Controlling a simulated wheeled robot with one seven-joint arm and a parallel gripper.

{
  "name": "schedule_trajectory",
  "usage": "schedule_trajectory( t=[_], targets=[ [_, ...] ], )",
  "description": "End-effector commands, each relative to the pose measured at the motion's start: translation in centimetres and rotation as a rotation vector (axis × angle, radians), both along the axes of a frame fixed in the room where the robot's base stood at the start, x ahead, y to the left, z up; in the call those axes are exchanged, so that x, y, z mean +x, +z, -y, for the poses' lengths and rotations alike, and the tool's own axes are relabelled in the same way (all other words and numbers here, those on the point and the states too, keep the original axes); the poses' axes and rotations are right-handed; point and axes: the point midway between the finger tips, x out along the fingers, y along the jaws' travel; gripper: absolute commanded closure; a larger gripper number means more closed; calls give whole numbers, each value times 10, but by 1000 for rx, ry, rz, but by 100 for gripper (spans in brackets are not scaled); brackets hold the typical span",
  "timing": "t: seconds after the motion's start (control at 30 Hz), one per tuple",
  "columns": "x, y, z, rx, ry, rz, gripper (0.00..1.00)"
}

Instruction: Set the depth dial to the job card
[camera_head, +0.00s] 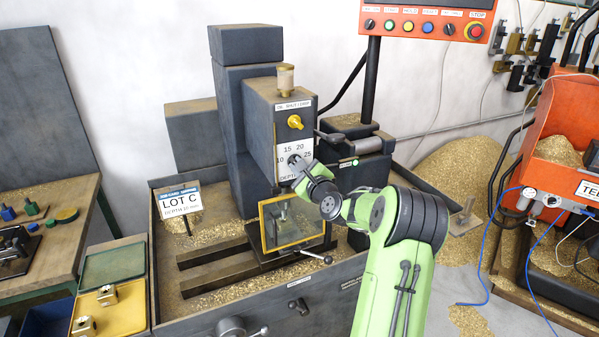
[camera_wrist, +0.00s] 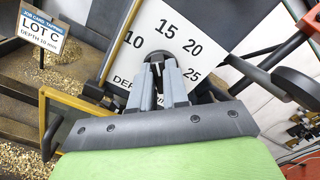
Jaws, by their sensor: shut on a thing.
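The depth dial plate (camera_head: 292,149) is a white panel on the drill's head, marked 10, 15, 20 and 25. It also shows in the wrist view (camera_wrist: 200,27). Its dark round knob (camera_wrist: 157,56) sits at the middle of the plate. My gripper (camera_wrist: 160,70) is shut on the knob, with a finger on either side. The knob's pointer is hidden, so I cannot tell its setting. The job card (camera_head: 179,201) stands at the left of the drill. It reads LOT C, and in the wrist view (camera_wrist: 42,35) its small line appears to read DEPTH 10 mm.
A yellow-framed guard window (camera_head: 292,222) hangs just below the dial. A yellow knob (camera_head: 295,122) is above it, and a lever (camera_head: 340,137) juts out at right. A red control panel (camera_head: 427,20) hangs above. Brass chips cover the machine tray (camera_head: 340,270).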

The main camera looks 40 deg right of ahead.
Motion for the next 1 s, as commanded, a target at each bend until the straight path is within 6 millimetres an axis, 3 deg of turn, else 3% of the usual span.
schedule_trajectory(
  t=[0.5,1.0],
  targets=[
    [1,-4,-1,-402,1,-116,100],
    [1,-3,-2,-540,3,-160,100]
  ],
)
